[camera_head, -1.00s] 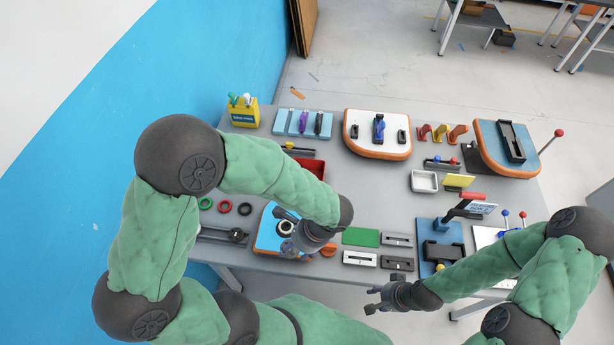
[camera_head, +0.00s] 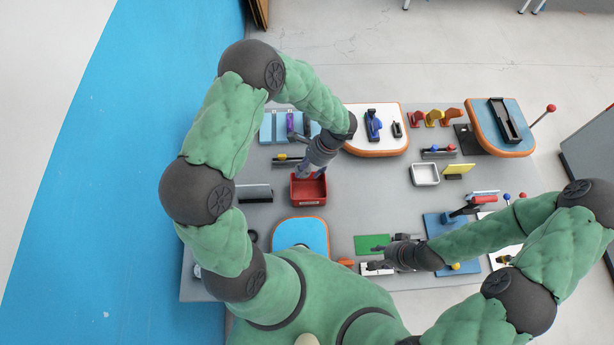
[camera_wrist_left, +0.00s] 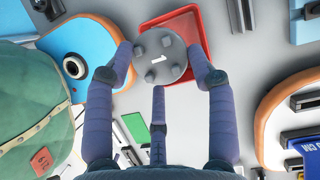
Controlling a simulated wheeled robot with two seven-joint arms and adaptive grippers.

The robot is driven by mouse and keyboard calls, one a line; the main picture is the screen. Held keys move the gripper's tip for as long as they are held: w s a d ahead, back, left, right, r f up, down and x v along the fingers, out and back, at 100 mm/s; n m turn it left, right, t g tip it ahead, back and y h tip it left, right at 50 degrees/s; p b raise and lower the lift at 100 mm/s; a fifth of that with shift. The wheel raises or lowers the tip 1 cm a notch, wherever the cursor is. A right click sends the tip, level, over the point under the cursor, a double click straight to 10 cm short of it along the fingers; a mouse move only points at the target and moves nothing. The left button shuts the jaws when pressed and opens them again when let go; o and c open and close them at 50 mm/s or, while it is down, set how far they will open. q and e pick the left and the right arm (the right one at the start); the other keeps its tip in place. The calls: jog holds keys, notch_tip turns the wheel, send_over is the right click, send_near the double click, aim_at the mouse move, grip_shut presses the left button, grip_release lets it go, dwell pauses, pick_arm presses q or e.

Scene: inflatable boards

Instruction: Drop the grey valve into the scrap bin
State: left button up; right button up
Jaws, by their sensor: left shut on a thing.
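My left gripper (camera_head: 311,172) is over the red scrap bin (camera_head: 309,196) in the head view. In the head view the valve is hard to make out under the gripper. My right gripper (camera_head: 374,257) looks open and empty over the front of the table, near a green plate (camera_head: 371,243).
A blue board with orange edge (camera_head: 301,232) lies in front of the bin. A white board with orange edge (camera_head: 377,143) stands behind and to the right. A white tray (camera_head: 425,174) and a yellow block (camera_head: 459,170) are further right. Grey table between bin and tray is clear.

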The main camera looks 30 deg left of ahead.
pick_arm(q)
jog(key=shift+w+a+f, duration=0.15)
jog(key=shift+w+a, duration=0.05)
jog(key=shift+w, duration=0.15)
jog(key=shift+f+b, duration=0.65)
jog(key=shift+f, duration=0.2)
pick_arm(e)
jog(key=shift+f+b, duration=1.15)
jog(key=shift+f, duration=0.6)
pick_arm(q)
notch_tip(320, 180, down, 4)
jog(key=o, duration=1.2)
jog(key=shift+c, duration=0.2)
